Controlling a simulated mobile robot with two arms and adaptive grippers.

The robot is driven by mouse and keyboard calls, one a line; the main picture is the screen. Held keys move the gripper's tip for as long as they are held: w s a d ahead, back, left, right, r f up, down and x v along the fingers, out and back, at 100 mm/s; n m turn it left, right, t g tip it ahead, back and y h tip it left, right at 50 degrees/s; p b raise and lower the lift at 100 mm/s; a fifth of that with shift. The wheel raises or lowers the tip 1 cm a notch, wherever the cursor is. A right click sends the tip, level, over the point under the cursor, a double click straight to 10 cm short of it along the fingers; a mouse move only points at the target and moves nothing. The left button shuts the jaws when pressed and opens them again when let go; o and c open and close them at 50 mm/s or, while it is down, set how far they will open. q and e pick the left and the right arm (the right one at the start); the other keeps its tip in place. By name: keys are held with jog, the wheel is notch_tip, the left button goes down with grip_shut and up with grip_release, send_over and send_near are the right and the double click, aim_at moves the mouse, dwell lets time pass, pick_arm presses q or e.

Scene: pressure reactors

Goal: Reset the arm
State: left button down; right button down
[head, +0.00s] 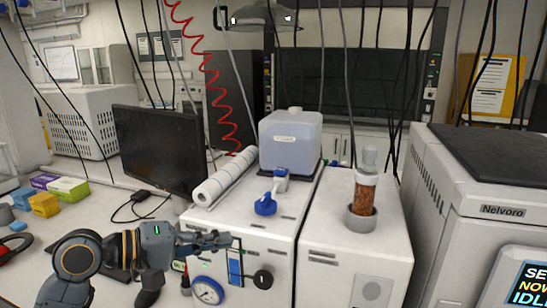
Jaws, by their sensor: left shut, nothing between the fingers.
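My left arm comes in from the lower left. Its left gripper (222,240) is shut and empty, pointing right in front of the front face of the left white reactor unit (266,216). I cannot tell whether it touches that face. A round pressure gauge (207,291) and a black knob (263,278) sit on this face below and right of the gripper. My right gripper is not in view.
A blue-tinted tank (290,140), a blue-handled valve (267,204) and a white roll (224,178) are on top of the left unit. A second white unit (345,255) holds a jar of orange-brown granules (364,195). A monitor (160,150) stands behind my arm. Small boxes (68,189) lie left.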

pick_arm(q)
jog(key=s+a+f+m+g+y, duration=0.1)
jog(key=s+f+y, duration=0.25)
jog(key=f, duration=0.85)
jog(key=s+a+f+m+y, duration=0.1)
jog(key=s+f+m+y, duration=0.3)
jog(key=f, duration=0.8)
jog(key=s+a+f+g+y, duration=0.25)
jog(key=s+a+f, duration=0.2)
jog(key=s, duration=0.55)
jog(key=s+a+f+g+y, duration=0.1)
jog(key=s+a+f+y, duration=0.2)
jog(key=s+f, duration=0.5)
jog(key=s+f+g, duration=0.1)
jog(key=s+f, duration=0.2)
jog(key=f, duration=2.1)
jog(key=s+a+f, duration=0.2)
jog(key=s+f, duration=0.6)
jog(key=s+a+f+m+g, duration=0.1)
jog(key=s+f, duration=0.8)
jog(key=shift+s+a, duration=0.2)
jog(key=shift+a, duration=0.15)
